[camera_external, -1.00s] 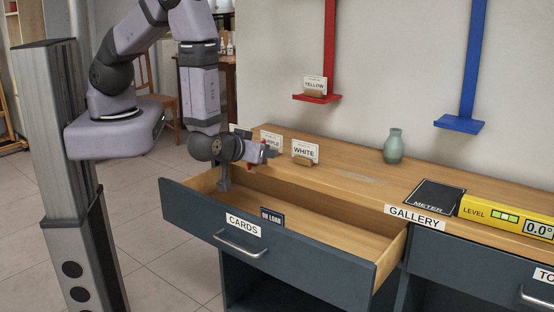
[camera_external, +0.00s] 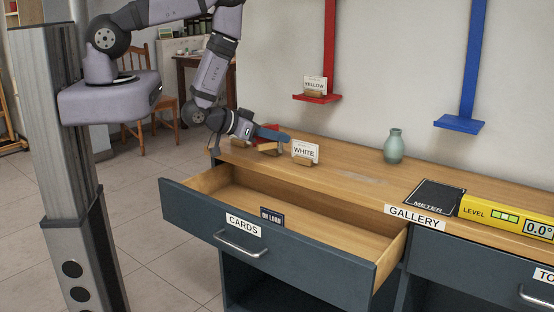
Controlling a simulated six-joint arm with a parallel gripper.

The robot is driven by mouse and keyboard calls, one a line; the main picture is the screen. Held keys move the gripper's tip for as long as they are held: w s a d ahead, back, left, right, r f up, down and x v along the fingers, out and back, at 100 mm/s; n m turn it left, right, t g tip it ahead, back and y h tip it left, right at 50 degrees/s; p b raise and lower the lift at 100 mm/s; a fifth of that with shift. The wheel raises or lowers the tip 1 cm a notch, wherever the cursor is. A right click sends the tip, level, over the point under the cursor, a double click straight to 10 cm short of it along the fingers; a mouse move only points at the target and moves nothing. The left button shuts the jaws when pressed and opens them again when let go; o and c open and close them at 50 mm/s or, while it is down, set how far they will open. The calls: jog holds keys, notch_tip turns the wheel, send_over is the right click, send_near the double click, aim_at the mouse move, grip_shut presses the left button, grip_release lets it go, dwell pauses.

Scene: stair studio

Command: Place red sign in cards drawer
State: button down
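The cards drawer (camera_external: 330,246) is pulled open, with a CARDS label (camera_external: 243,224) on its dark front. A dark ON LOAN sign (camera_external: 272,216) stands inside near the front; the rest of the visible drawer floor is bare. My gripper (camera_external: 279,135) is above the back left of the counter, at the small sign stands left of the WHITE sign. I cannot tell whether this is a sign or part of the gripper. No sign lettered RED is readable. The fingers' opening is unclear.
A WHITE sign (camera_external: 305,152) in a wooden stand is just right of my gripper. A YELLOW sign (camera_external: 315,84) stands on the red wall shelf (camera_external: 316,98). A blue shelf (camera_external: 459,124), green vase (camera_external: 394,146), black meter mat (camera_external: 434,197) and yellow level (camera_external: 505,215) are farther right.

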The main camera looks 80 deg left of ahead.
jog(key=shift+s+a+f+m+t+h+p, duration=0.3)
jog(key=shift+s+a+m+h+p, duration=0.2)
jog(key=shift+m+h+p, duration=0.35)
jog(key=shift+s+f+m+h+p, duration=0.25)
jog(key=shift+s+m+h+p, duration=0.2)
jog(key=shift+h+p, duration=0.2)
jog(key=shift+s+f+m+h+p, duration=0.2)
jog(key=shift+s+m+h+p, duration=0.1)
jog(key=shift+m+h+p, duration=0.25)
jog(key=s+d+f+m+h+b, duration=0.1)
jog(key=s+d+f+m+h, duration=0.2)
jog(key=s+m+h, duration=0.1)
jog(key=shift+s+d+f+m+g+h+b, duration=0.35)
jog(key=shift+s+h, duration=0.3)
jog(key=shift+s, duration=0.25)
notch_tip(320, 180, down, 14)
jog(key=b, duration=1.1)
jog(key=shift+b, duration=0.35)
jog(key=shift+w+d+r, duration=0.15)
jog(key=shift+w+d, duration=0.15)
jog(key=shift+w, duration=0.5)
jog(key=x, duration=0.2)
jog(key=shift+w+d+b, duration=0.1)
jog(key=shift+w+b, duration=0.15)
jog(key=shift+b, duration=0.05)
jog(key=shift+f, duration=0.2)
